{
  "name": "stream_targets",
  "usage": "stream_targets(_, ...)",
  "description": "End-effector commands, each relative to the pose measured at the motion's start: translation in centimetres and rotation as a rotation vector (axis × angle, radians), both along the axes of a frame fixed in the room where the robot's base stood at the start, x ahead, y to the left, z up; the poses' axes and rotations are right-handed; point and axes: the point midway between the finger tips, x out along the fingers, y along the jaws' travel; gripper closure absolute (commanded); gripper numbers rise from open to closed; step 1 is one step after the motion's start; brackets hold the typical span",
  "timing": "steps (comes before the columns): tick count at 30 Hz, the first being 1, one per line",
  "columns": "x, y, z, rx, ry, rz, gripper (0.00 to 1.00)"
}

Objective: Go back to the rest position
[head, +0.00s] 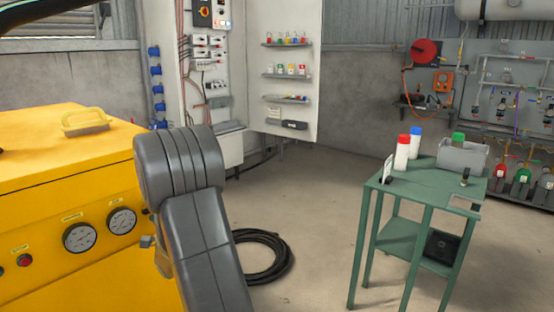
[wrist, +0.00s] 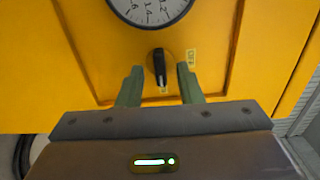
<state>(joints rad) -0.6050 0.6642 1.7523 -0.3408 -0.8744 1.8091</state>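A black rotary knob (wrist: 159,67) with small yellow labels shows just beyond and between the fingertips. I cannot tell whether the fingers touch it. A round gauge (wrist: 150,8) is above the knob. In the head view my grey arm reaches down beside the yellow machine (head: 60,170), and my gripper is hidden there.
A green table (head: 425,178) with bottles and a grey bin stands at right. A black hose coil (head: 262,257) lies on the floor behind my arm. An open electrical cabinet (head: 215,70) and a tool panel (head: 510,100) are at the back. Floor between machine and table is mostly clear.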

Motion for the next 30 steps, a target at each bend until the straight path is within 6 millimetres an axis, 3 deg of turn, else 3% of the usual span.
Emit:
stream_targets(14, -0.4, -0.6, 0.1, 0.000, -0.001, -0.001, 0.67)
stream_targets(30, -6.8, -8.1, 0.1, 0.000, 0.002, -0.004, 0.67)
